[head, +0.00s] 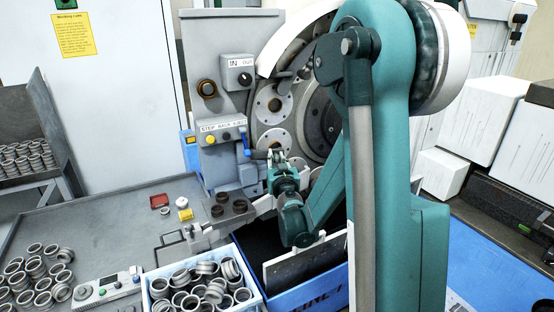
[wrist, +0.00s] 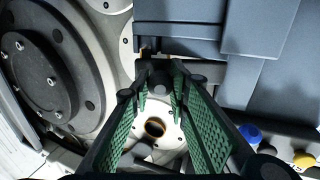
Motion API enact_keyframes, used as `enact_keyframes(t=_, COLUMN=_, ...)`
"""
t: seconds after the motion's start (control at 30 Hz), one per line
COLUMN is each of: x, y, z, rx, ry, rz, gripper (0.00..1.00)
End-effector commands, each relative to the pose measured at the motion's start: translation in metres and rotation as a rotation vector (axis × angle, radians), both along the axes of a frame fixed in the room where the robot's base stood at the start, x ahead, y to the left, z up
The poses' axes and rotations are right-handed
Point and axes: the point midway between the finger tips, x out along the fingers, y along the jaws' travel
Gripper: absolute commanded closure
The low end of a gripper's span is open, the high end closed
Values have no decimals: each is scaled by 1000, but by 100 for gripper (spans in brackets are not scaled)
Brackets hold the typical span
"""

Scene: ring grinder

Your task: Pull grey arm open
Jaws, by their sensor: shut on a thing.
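The ring grinder (head: 225,90) stands at the back, with a large round wheel plate and smaller discs on its right side. My gripper (head: 275,153) is at the lower front of these discs. In the wrist view, my gripper (wrist: 163,68) has its green-padded fingers closing together at the tips against a grey bar, which looks like the grey arm (wrist: 182,47). The fingers hide part of the bar, and in the head view I cannot make it out clearly behind my gripper. A disc with a brown-rimmed hole (wrist: 155,128) shows between the fingers.
A control panel with yellow and black buttons (head: 222,137) and a blue-handled lever (head: 246,146) is just left of my gripper. Below stand a white-blue crate of metal rings (head: 252,291) and a blue bin (head: 312,297). Loose rings (head: 40,272) lie on the grey table (head: 110,230).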

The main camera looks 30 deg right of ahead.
Motion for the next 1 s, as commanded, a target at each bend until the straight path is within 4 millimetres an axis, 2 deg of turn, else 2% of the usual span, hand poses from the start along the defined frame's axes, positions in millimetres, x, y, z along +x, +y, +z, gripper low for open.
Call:
enact_keyframes(t=0.37, x=-8, y=15, z=-1, rx=0, ry=0, rz=-132, gripper=100)
enact_keyframes(t=1.0, x=-22, y=51, z=-1, rx=0, ry=0, rz=-475, gripper=100)
